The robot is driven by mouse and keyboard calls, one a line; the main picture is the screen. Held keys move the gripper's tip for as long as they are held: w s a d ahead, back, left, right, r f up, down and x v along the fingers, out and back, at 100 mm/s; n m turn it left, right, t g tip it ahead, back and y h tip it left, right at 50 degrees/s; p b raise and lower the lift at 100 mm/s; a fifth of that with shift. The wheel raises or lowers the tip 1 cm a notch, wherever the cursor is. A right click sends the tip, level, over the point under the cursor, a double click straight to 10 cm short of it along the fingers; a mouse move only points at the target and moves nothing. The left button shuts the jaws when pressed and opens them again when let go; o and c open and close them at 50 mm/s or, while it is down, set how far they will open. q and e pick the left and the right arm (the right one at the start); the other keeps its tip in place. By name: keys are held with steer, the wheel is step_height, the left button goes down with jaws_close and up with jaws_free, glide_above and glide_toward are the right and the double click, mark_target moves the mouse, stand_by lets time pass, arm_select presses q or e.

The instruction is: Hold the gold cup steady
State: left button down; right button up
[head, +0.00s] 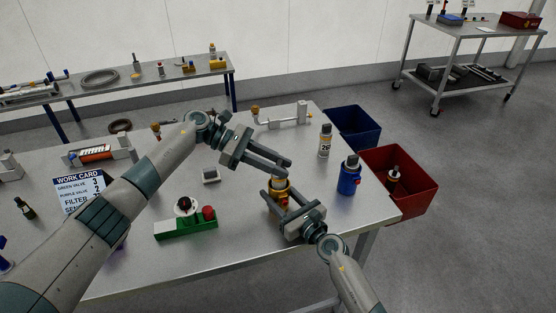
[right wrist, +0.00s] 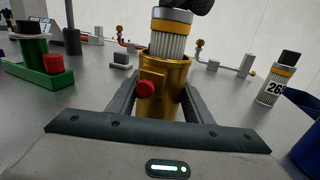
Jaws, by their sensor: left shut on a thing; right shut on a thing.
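The gold cup (right wrist: 152,98) with a red knob stands upright between the fingers of my right gripper (head: 280,192), which is shut on it. In the head view the cup (head: 284,202) is near the table's front right, partly hidden by the fingers. A white pleated filter with an orange band (right wrist: 171,36) stands in the cup's mouth, its lower end hidden inside. My left gripper (head: 283,169) is shut on the filter's top from above; its dark fingertips also show at the top of the right wrist view.
A green tray (head: 190,227) with a red knob stands left of the cup. A blue bottle (head: 349,177) and a white-labelled canister (head: 325,142) stand right. Red (head: 420,185) and blue (head: 371,128) bins are beyond the table's right edge. A work card (head: 78,193) is at left.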

arm_select(q)
steer(key=shift+f, duration=1.05)
steer(key=shift+f, duration=0.85)
stand_by(1.2)
steer(key=c, duration=1.4)
jaws_free()
steer(key=v, duration=1.2)
arm_select(e)
steer(key=o, duration=1.3)
